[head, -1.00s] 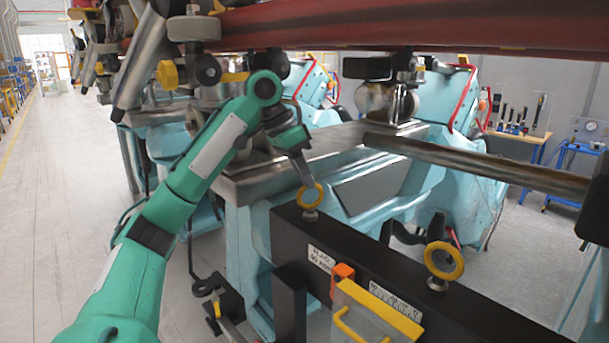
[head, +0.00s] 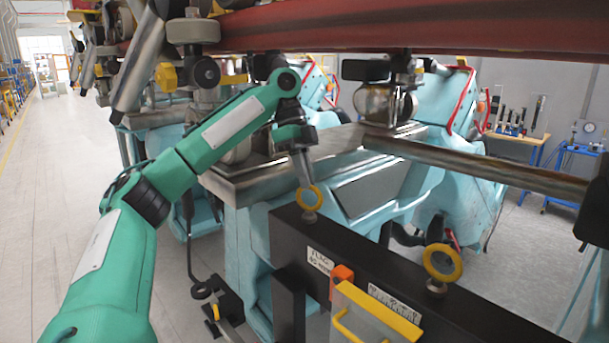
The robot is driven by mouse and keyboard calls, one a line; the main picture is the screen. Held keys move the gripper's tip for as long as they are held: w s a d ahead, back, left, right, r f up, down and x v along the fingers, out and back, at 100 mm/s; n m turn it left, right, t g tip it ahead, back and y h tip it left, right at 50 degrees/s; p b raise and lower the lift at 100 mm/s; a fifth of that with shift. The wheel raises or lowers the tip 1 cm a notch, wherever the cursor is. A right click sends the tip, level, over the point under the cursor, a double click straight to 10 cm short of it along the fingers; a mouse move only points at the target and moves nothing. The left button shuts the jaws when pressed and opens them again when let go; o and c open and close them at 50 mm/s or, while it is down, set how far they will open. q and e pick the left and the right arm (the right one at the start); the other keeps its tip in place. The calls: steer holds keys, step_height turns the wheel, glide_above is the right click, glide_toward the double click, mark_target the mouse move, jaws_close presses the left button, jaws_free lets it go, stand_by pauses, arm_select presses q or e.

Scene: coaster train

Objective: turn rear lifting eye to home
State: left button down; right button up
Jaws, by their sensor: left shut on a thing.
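Two yellow lifting eyes stand on metal stems on top of a black beam (head: 400,268). The far lifting eye (head: 317,199) is upright, with its ring facing roughly toward me. My left gripper (head: 304,184) comes down from above and is shut on the top of this ring; its fingertips hide part of the rim. The near lifting eye (head: 442,263) stands free, closer to me and to the right, with nothing touching it. My right gripper is not in the head view.
A red rail (head: 400,28) runs across the top, above my left arm. A steel bar (head: 480,165) stretches to the right behind the beam. An orange block (head: 341,279) and a yellow-edged clear cover (head: 370,315) sit on the beam's near side.

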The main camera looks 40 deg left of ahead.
arm_select(q)
steer(key=shift+w+m+g+y, duration=0.15)
steer(key=shift+m+g, duration=0.25)
steer(key=shift+m, duration=0.7)
steer(key=shift+w+m+g+y, duration=0.15)
steer(key=shift+m+g, duration=0.25)
steer(key=shift+m, duration=0.7)
steer(key=shift+d+m, duration=0.1)
steer(key=shift+m, duration=0.2)
steer(key=c, duration=1.5)
jaws_free()
steer(key=shift+s+n, duration=0.1)
steer(key=shift+n, duration=0.4)
